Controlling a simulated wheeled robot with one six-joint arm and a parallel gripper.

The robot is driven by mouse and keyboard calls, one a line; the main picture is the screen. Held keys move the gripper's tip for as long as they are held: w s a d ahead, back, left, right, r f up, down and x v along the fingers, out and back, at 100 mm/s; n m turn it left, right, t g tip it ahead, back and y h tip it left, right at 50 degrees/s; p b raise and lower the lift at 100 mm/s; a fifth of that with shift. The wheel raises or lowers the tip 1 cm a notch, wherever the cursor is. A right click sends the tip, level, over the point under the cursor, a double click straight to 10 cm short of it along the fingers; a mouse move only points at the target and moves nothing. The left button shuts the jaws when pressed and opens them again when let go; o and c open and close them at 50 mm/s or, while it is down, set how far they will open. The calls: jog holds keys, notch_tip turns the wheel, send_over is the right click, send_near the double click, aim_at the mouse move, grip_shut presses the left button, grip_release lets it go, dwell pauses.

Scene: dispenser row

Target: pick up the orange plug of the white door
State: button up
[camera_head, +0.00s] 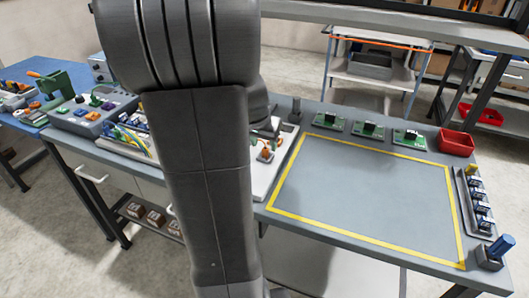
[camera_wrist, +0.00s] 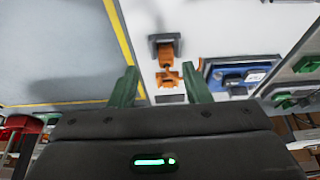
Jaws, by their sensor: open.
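The orange plug (camera_wrist: 168,77) shows in the wrist view, on the white door (camera_wrist: 205,22), below a dark square fitting (camera_wrist: 154,46) with orange in it. My gripper (camera_wrist: 160,70) is open, with one green finger to each side of the plug in the picture. Nothing is held between the fingers. I cannot tell how far the plug is from them in depth. In the head view the white door (camera_head: 261,184) shows just right of my arm, with a small orange part (camera_head: 266,154) on it. My arm hides much of the door there.
A blue device (camera_wrist: 240,72) is right of the plug in the wrist view. In the head view, green boards (camera_head: 368,131) and a red bin (camera_head: 456,142) line the grey table's back edge. The yellow-outlined area (camera_head: 360,190) is clear. A row of connectors (camera_head: 478,205) stands at right.

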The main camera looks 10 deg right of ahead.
aim_at(265, 148)
jog(key=shift+w+f, duration=0.15)
jog(key=shift+w, duration=0.25)
jog(key=shift+w+f, duration=0.15)
jog(key=shift+f, duration=0.05)
jog(key=shift+p+x, duration=0.3)
jog(key=shift+x, duration=1.9)
jog(key=shift+w, duration=0.15)
jog(key=shift+r, duration=0.1)
grip_shut()
